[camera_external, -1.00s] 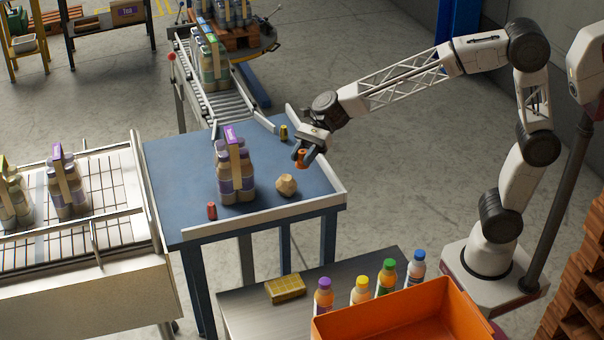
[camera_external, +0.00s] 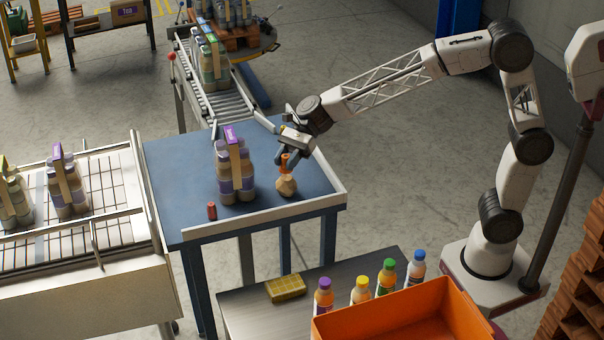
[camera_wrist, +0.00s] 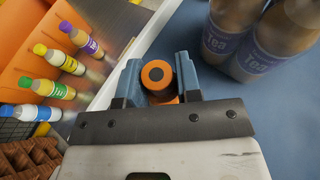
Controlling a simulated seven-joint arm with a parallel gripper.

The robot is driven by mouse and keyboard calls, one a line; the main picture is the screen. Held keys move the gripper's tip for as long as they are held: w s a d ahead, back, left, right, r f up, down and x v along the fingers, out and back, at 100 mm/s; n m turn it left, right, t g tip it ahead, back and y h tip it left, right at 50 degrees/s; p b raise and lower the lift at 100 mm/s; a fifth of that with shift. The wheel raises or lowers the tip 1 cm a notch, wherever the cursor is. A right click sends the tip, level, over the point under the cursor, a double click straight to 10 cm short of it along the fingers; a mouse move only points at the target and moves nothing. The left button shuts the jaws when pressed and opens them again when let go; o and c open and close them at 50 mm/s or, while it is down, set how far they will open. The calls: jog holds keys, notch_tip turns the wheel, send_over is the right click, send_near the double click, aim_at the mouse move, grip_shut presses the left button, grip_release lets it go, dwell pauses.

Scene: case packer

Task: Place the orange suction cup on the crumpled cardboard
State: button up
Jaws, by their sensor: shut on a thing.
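The orange suction cup (camera_external: 285,161) is held between the fingers of my gripper (camera_external: 286,158). In the wrist view the cup (camera_wrist: 157,74) shows its round orange top with a dark centre, between the two blue fingers of my gripper (camera_wrist: 158,78). The crumpled cardboard (camera_external: 287,186) is a tan ball on the blue table, right below the cup in the external view. The cup looks upright just above or touching it; I cannot tell which. In the wrist view the cardboard is hidden under the cup and gripper.
A pack of tea bottles (camera_external: 236,176) stands on the blue table (camera_external: 180,165) left of the cardboard. A small red cylinder (camera_external: 212,211) stands near the front edge. A raised white rail (camera_external: 265,216) borders the table. An orange crate (camera_external: 400,318) and several bottles are in front.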

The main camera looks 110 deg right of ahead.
jog(key=shift+f, duration=1.4)
jog(key=o, duration=0.9)
jog(key=shift+f, duration=0.1)
jog(key=shift+o, duration=0.2)
jog(key=shift+s, duration=0.1)
jog(key=v, duration=1.2)
